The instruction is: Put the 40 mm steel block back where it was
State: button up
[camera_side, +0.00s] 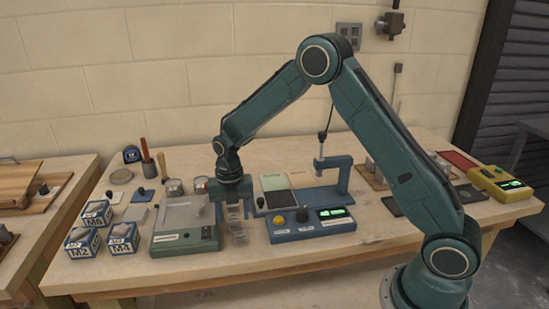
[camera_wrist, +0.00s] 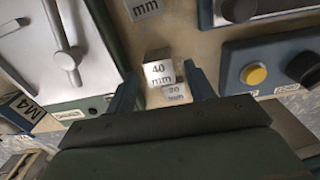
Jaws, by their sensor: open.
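The 40 mm steel block (camera_wrist: 158,72), a small grey block with its size on the face, shows in the wrist view between the tips of my gripper (camera_wrist: 165,74). A smaller steel block marked 20 mm (camera_wrist: 176,95) sits close beside it, nearer my palm. My gripper's jaws are open, with a finger on either side of the blocks; I cannot tell whether either finger touches. In the side view my gripper (camera_side: 236,207) points down over a row of steel blocks (camera_side: 238,227), whose labels are too small to read there.
Another block marked mm (camera_wrist: 143,8) lies farther off. A green instrument (camera_side: 185,240) stands left of the blocks and a blue box with knobs and green display (camera_side: 312,223) right, leaving a narrow gap. Labelled boxes (camera_side: 82,243) stand at the left; a yellow meter (camera_side: 500,183) lies far right.

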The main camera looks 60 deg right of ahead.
aim_at(234, 217)
notch_tip(234, 217, up, 10)
jog(key=shift+r, duration=0.15)
dwell(0.3)
dwell(0.4)
jog(key=s+r+m+t, duration=0.3)
jog(key=s+r+m, duration=1)
jog(key=s, duration=0.2)
jog(key=s+m+t, duration=0.2)
jog(key=s+m, duration=1.2)
jog(key=s, duration=0.2)
jog(key=shift+a+t, duration=0.2)
jog(key=shift+t, duration=0.1)
jog(key=shift+w+r, duration=0.1)
